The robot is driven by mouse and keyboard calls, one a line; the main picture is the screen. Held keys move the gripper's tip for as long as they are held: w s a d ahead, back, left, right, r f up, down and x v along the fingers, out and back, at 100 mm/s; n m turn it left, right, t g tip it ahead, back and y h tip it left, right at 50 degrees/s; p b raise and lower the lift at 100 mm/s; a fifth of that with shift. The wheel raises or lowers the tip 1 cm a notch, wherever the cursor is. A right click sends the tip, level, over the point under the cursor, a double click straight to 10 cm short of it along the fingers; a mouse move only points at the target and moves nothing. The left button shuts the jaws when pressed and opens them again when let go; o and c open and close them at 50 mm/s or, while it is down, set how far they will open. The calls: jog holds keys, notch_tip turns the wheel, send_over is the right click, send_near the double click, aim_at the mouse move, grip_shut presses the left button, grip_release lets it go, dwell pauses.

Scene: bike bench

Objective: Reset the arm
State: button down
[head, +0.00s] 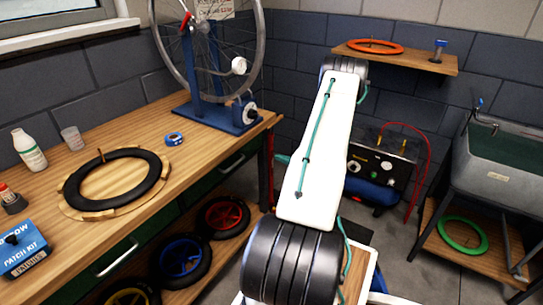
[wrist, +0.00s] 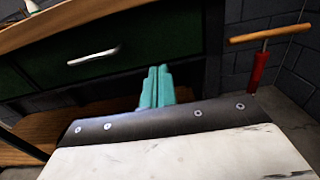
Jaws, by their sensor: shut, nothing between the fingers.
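My gripper (wrist: 157,88) shows in the wrist view with its two teal fingers together and nothing between them. It points toward the dark green front of the workbench (wrist: 120,68), and a drawer handle (wrist: 93,56) is to the left of the fingers. I cannot tell the gap between the fingers and the bench. In the head view my white arm stands up in the middle and hides most of the gripper.
The workbench holds a black tyre on a round wooden board (head: 70,207), a blue wheel stand (head: 217,118), bottles and a patch kit box (head: 22,248). Wheels (head: 222,216) sit below. A compressor (head: 382,168), a sink (head: 497,175) and a wall shelf (head: 398,56) are right. A red pump (wrist: 260,70) stands nearby.

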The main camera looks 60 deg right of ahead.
jog(key=shift+s+a, duration=0.1)
jog(key=shift+s, duration=0.25)
jog(key=w+a+r+n+g+y, duration=0.1)
jog(key=a+r+n+g+y, duration=0.4)
jog(key=a, duration=0.5)
jog(key=w+a+r+n+g+y, duration=0.1)
jog(key=a+r+n+g+y, duration=0.25)
jog(key=a+r+n, duration=0.5)
jog(key=w+a+r+n+g+y, duration=0.1)
jog(key=a+r+n+g+y, duration=0.3)
jog(key=a, duration=0.8)
jog(key=s+a+r+n+g+h, duration=0.2)
jog(key=s+a+r+n+h, duration=0.3)
jog(key=a+r+n, duration=0.3)
jog(key=s+a+r+n+g+h, duration=0.2)
jog(key=s+a+r+n+h, duration=0.4)
jog(key=a, duration=0.9)
notch_tip(320, 180, up, 4)
jog(key=s+n, duration=0.1)
jog(key=n, duration=0.4)
jog(key=shift+a+f, duration=0.25)
jog(key=shift+a, duration=0.15)
